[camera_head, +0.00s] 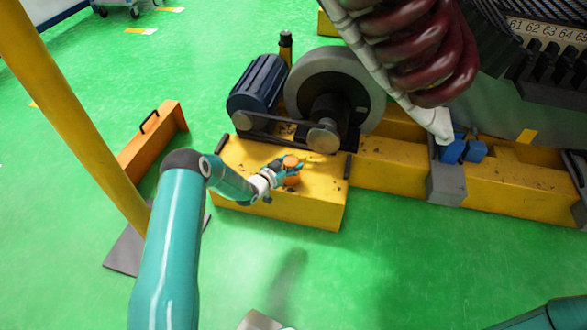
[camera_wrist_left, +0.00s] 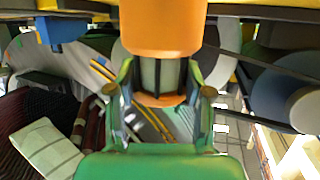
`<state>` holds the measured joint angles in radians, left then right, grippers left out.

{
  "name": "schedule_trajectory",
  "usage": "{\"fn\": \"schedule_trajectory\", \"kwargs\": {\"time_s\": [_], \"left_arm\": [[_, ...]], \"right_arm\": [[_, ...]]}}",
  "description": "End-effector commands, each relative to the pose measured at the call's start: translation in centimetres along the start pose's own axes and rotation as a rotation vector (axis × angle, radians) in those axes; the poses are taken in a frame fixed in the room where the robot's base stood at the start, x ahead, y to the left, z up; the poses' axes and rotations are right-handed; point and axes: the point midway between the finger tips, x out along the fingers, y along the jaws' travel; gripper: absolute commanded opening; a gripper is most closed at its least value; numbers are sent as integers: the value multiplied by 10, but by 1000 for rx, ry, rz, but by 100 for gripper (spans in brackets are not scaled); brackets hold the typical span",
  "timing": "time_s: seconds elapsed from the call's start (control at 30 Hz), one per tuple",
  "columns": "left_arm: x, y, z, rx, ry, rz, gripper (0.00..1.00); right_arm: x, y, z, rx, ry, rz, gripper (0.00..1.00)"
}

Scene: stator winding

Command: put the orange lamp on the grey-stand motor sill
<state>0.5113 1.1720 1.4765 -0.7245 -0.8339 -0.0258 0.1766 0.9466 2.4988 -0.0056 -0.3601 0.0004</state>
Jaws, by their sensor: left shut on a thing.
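The orange lamp (camera_head: 292,163) has orange ends and a grey, barred middle. My left gripper (camera_head: 284,173) is shut on it. In the left wrist view, the lamp (camera_wrist_left: 163,28) stands between the two fingers of the gripper (camera_wrist_left: 160,76), which close on its middle. In the head view, the lamp appears over the top of a yellow sill (camera_head: 295,208) in front of the motor (camera_head: 257,83). I cannot tell whether its bottom touches the sill. My right gripper is out of view.
A large grey wheel (camera_head: 345,72) and a belt drive stand just behind the lamp. A dark red coil (camera_head: 425,50) hangs at upper right. A grey stand (camera_head: 446,184) with blue parts is further right. A yellow post (camera_head: 75,110) and an orange block (camera_head: 152,140) are left.

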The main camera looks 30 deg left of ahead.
Motion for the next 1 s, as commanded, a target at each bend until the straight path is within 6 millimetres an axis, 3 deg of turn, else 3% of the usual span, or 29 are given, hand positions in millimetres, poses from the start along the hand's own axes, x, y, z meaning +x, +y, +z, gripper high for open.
{"fn": "schedule_trajectory", "kwargs": {"time_s": [0.37, 0.4, 0.53, 1.0], "left_arm": [[2, 0, 6, 1, 3, 0, 7], [2, 0, 7, 1, 2, 0, 52], [2, 0, 6, 1, 2, 0, 74], [-4, -1, 2, 0, 1, 0, 76]], "right_arm": [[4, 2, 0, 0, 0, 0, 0], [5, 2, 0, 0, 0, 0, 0], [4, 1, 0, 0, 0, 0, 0], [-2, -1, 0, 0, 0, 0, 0]]}}
